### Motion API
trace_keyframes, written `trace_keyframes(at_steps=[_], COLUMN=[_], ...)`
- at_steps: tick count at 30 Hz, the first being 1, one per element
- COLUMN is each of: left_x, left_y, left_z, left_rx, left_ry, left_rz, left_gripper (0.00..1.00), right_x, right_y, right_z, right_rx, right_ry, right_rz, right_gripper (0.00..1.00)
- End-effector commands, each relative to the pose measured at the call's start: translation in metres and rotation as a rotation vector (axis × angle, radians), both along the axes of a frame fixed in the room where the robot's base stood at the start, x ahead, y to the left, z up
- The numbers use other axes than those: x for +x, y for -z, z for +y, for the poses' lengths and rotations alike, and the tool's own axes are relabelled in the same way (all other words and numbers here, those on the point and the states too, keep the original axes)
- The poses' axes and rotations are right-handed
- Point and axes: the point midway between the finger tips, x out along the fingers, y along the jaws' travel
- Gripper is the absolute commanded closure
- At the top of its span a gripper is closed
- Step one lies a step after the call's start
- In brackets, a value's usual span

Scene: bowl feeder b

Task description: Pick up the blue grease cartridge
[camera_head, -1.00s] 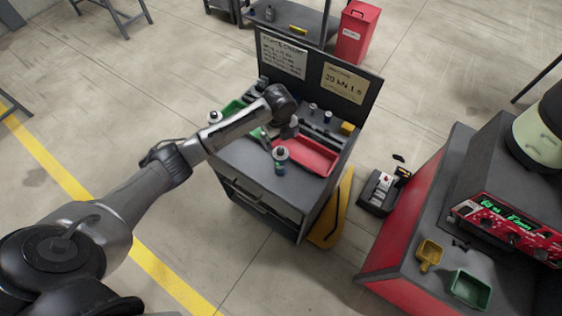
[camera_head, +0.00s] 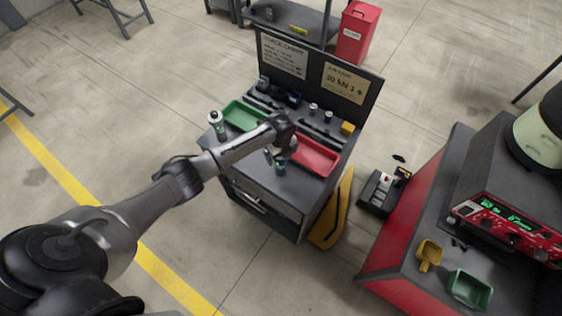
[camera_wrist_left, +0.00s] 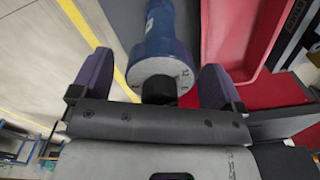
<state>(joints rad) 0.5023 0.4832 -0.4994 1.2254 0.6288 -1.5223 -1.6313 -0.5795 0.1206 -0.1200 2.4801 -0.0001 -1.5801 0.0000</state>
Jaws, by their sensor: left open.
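The blue grease cartridge (camera_wrist_left: 166,32) shows large in the left wrist view, its pale end and dark tip toward the palm. It lies between the two fingers of my left gripper (camera_wrist_left: 157,78), with a visible gap on either side. My left gripper is open. In the head view the gripper (camera_head: 275,155) is over the cart top, at the cartridge (camera_head: 281,168), which the gripper partly hides. My right gripper is in no view.
The cart top (camera_head: 286,199) holds a red tray (camera_head: 317,158) right beside the gripper and a green tray (camera_head: 243,115) behind. A white-topped bottle (camera_head: 216,124) stands at the left corner. An upright sign panel (camera_head: 318,70) closes the back.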

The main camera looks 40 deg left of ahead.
Motion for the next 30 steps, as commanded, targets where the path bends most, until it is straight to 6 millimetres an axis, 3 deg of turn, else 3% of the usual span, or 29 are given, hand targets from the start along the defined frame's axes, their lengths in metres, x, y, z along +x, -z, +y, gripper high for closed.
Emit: trace_keyframes(at_steps=[9,30], left_x=[-0.0001,0.0001], left_y=[0.0026,0.0022], left_z=[0.0000,0.0002], left_rx=[0.000,0.000], left_ry=[0.000,0.000], left_rz=[0.000,0.000], left_gripper=[0.08,0.76], right_x=[-0.0002,-0.0003], right_y=[0.0002,0.0002], right_z=[0.0001,0.0001], right_rx=[0.000,0.000], right_ry=[0.000,0.000], right_rz=[0.000,0.001], right_gripper=[0.43,0.43])
